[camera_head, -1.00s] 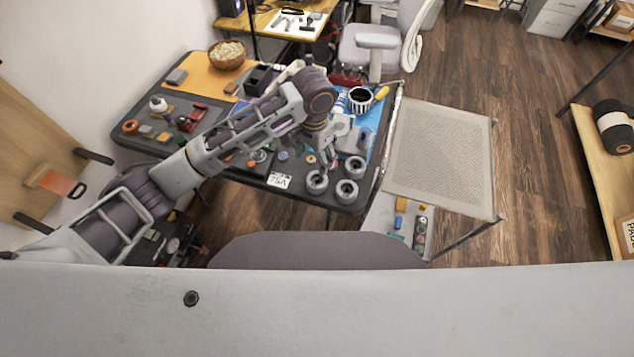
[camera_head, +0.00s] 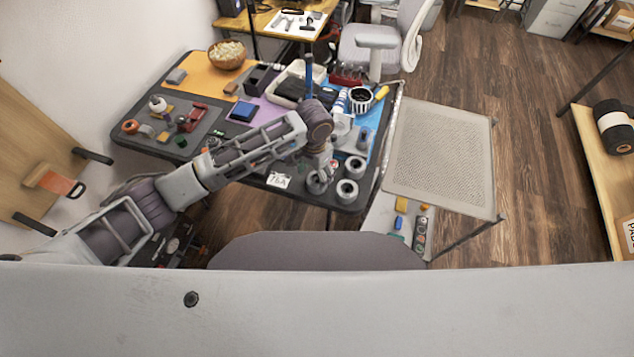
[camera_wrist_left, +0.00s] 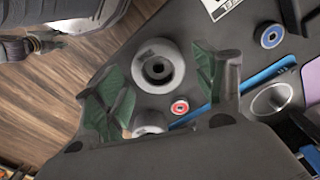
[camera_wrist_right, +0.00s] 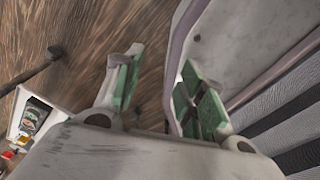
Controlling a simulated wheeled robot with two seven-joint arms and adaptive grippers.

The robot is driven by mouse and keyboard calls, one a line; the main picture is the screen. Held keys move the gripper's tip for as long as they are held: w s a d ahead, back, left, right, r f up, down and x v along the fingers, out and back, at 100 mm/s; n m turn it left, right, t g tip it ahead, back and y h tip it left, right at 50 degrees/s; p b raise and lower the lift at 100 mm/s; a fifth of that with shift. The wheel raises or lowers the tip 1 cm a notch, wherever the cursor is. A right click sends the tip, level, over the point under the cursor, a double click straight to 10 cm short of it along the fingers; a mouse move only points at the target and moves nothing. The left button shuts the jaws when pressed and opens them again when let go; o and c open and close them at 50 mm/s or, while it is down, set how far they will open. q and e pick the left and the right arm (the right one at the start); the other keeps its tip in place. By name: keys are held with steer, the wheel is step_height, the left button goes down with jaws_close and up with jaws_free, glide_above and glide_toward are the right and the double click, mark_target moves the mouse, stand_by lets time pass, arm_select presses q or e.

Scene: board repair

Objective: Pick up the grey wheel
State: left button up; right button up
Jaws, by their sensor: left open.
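Three grey wheels with dark centre holes stand near the table's front right corner. One grey wheel (camera_wrist_left: 157,66) lies flat between the fingers of my left gripper (camera_wrist_left: 160,88), which is open and close above it. In the head view this wheel (camera_head: 316,186) is partly hidden by my left gripper (camera_head: 322,174). A second wheel (camera_head: 347,192) and a third (camera_head: 356,167) stand to its right. My right gripper (camera_wrist_right: 160,90) is open and empty, away from the table, with floor visible past its fingers.
A white label card (camera_head: 279,180) lies left of the wheels. A perforated grey panel (camera_head: 440,155) is right of the table.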

mark_target(317, 181)
arm_select(q)
steer(key=shift+f, duration=0.15)
steer(key=shift+d+f, duration=0.15)
steer(key=shift+f, duration=1.1)
steer(key=shift+d+f, duration=0.1)
steer(key=shift+f, duration=1.15)
steer(key=shift+w, duration=0.1)
steer(key=c, duration=0.8)
